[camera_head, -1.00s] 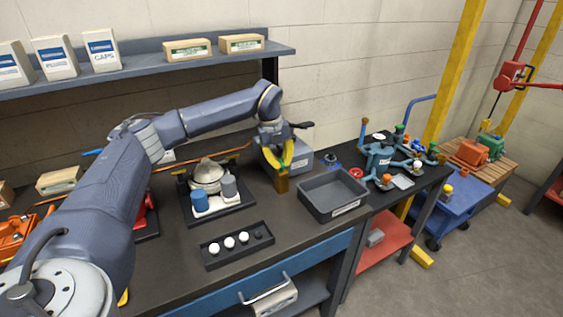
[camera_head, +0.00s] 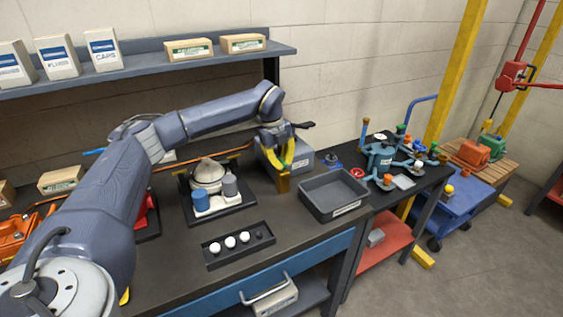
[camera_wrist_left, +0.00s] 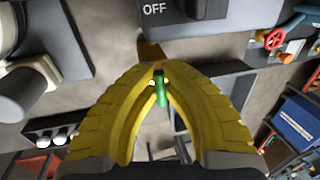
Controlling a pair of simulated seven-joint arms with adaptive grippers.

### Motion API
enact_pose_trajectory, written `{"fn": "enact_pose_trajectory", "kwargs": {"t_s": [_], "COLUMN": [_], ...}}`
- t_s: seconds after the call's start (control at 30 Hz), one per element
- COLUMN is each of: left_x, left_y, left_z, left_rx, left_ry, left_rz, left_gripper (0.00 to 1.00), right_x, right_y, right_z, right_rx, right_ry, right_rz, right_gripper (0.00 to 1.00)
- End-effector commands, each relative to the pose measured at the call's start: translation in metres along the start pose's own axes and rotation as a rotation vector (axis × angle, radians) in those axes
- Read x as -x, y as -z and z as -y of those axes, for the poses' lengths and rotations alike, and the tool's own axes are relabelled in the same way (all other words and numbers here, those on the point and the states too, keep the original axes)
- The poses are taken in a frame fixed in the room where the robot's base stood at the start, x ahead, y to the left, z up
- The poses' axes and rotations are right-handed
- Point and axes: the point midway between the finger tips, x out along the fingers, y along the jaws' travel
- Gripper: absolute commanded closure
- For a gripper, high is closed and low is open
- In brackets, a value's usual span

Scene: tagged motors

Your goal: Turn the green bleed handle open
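My left gripper (camera_head: 284,170) points down at the back middle of the bench, in front of a grey box. The green bleed handle (camera_wrist_left: 162,92) shows between its yellow fingers in the left wrist view. The fingertips close in on both sides of the handle's far end, and they look shut on it. A brass block (camera_head: 283,184) is just below the fingertips; it also shows beyond them in the left wrist view (camera_wrist_left: 151,54). The fingers hide part of the handle. My right gripper is in neither view.
The grey box (camera_head: 301,160) is close behind the gripper; the left wrist view shows an OFF label. A grey bin (camera_head: 334,210) stands to the right. A black fixture with bottles (camera_head: 230,208) and a small tray of white balls (camera_head: 212,258) are to the left and front.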

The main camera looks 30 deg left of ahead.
Motion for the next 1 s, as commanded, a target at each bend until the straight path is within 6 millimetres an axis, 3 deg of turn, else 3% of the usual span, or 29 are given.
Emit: {"fn": "enact_pose_trajectory", "kwargs": {"t_s": [0.03, 0.07, 0.1, 0.27, 0.63, 1.0], "left_x": [0.001, 0.001, 0.001, 0.001, 0.009, 0.070], "left_y": [-0.001, -0.001, -0.001, 0.000, -0.001, -0.001], "left_z": [0.001, 0.001, 0.000, 0.000, 0.001, 0.001], "left_rx": [0.001, 0.001, 0.001, 0.000, -0.001, 0.000], "left_ry": [0.002, 0.002, 0.002, 0.001, 0.002, 0.003], "left_rz": [0.001, 0.001, 0.001, 0.001, 0.001, 0.003], "left_gripper": [1.00, 0.89, 0.84, 0.68, 0.68, 0.68], "right_x": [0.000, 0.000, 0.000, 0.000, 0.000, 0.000], "right_y": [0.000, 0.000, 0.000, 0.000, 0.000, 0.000], "right_z": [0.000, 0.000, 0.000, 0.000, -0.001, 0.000], "right_rx": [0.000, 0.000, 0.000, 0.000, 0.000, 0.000], "right_ry": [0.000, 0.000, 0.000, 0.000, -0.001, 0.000], "right_rz": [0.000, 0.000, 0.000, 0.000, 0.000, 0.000], "right_gripper": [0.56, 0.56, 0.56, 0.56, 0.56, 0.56]}}
